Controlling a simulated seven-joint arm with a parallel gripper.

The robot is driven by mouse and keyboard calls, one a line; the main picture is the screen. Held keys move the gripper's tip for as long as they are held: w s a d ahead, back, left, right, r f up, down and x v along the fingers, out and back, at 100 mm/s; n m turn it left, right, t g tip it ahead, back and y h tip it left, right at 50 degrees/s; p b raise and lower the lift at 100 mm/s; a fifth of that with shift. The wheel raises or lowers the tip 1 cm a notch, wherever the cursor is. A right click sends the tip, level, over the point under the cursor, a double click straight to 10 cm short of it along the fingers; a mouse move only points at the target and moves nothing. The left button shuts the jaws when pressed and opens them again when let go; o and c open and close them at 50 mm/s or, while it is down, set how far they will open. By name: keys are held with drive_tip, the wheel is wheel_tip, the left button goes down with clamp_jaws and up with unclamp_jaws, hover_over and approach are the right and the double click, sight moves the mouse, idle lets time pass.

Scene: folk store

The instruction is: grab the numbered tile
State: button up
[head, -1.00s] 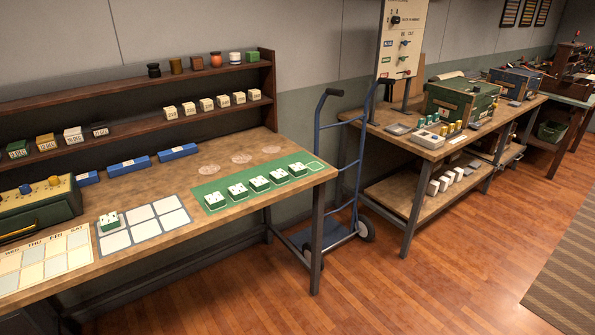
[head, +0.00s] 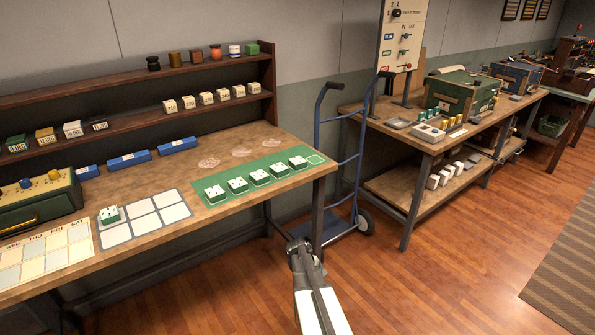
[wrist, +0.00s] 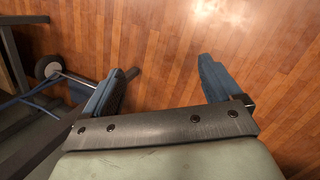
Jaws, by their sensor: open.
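Several green-sided tiles with dotted white tops (head: 237,185) stand in a row on a green mat (head: 200,187) at the right of the near table. One similar tile (head: 110,214) sits on the upper left cell of a white grid sheet (head: 145,224). Small cream blocks (head: 206,98) with dark markings, too small to read, stand on the lower shelf. I cannot tell which of these is the numbered tile. My gripper (head: 299,246) is low in front of the table's right end, apart from all of them. In the wrist view its jaws (wrist: 160,84) are open and empty above the floor.
A blue hand truck (head: 342,165) stands between the near table (head: 130,180) and the far workbench (head: 350,115). The table's right leg (head: 318,215) is close to my gripper. Blue boxes (head: 128,160) lie behind the grid sheet. The wooden floor (head: 420,290) at right is clear.

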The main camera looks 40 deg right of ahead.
drive_tip(key=w+d+r+n+h, duration=0.1)
drive_tip(key=w+d+r, duration=0.2)
drive_tip(key=d+r, duration=0.65)
drive_tip(key=w+d+r+n+h, duration=0.1)
drive_tip(key=w+d+r+n, duration=0.15)
drive_tip(key=d+r, duration=0.7)
drive_tip(key=w+d+r+n, duration=0.1)
drive_tip(key=w+d+r, duration=0.3)
drive_tip(key=d+r, duration=0.55)
drive_tip(key=w+a+r+n+t+y, duration=0.1)
drive_tip(key=w+a+r+n+y, duration=0.25)
drive_tip(key=w+a+r, duration=0.55)
drive_tip(key=w+a+r+n+y, duration=0.2)
drive_tip(key=w+a+r+n, duration=0.4)
drive_tip(key=w+r, duration=0.5)
drive_tip(key=m, duration=0.1)
hover_over(298, 160)
drive_tip(key=f, duration=0.7)
drive_tip(key=shift+w+a+f, duration=0.1)
drive_tip(key=shift+w+f, duration=0.25)
drive_tip(key=shift+w, duration=0.05)
drive_tip(key=shift+s+f, duration=0.15)
drive_tip(key=shift+f, duration=1.15)
drive_tip(key=shift+s+f, duration=0.1)
drive_tip(key=shift+f, duration=1.15)
